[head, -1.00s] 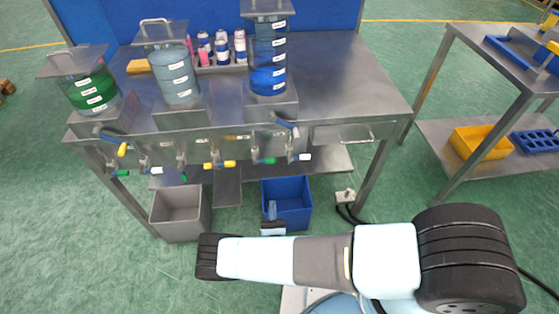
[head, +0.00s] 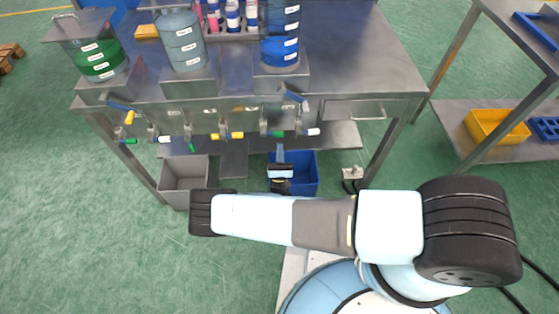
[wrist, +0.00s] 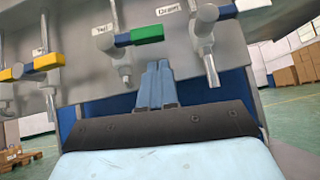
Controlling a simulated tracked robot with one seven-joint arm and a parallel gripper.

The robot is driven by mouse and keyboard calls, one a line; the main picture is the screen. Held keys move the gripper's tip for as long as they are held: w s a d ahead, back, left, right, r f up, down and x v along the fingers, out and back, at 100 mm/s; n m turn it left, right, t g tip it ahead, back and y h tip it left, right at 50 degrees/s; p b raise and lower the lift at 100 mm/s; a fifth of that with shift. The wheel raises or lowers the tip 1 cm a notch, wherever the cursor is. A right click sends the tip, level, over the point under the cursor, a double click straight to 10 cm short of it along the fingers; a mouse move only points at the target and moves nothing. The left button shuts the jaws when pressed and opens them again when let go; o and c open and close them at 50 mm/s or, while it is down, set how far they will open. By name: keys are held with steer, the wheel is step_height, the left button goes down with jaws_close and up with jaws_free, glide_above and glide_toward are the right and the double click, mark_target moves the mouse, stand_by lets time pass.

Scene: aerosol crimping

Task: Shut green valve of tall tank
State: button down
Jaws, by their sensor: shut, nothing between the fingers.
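The tall tank (head: 281,40) is a clear cylinder of blue liquid at the right of the row on the bench. Its green valve handle (head: 264,128) hangs below the bench front. In the wrist view this green and blue handle (wrist: 147,34) lies roughly horizontal, next to the "Tall" label (wrist: 102,30), with a metal spout below. My gripper (head: 281,150) is below and in front of the handle, apart from it. Its two fingers (wrist: 157,72) are together in the wrist view, with nothing between them.
A yellow valve handle (head: 229,136) is to the left and a white-ended one (head: 312,131) to the right. A grey bin (head: 183,178) and a blue bin (head: 306,172) stand below the bench. A side table (head: 450,110) is at the right. Green floor is open at the left.

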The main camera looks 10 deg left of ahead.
steer(key=shift+d+r, duration=0.1)
steer(key=shift+r, duration=1.25)
steer(key=shift+w+d+r, duration=0.1)
steer(key=shift+d+r, duration=0.05)
steer(key=shift+r, duration=0.6)
steer(key=w+f+v, duration=0.2)
steer(key=v, duration=1.1)
steer(key=shift+f, duration=0.3)
steer(key=shift+d, duration=0.15)
steer(key=shift+s, duration=0.1)
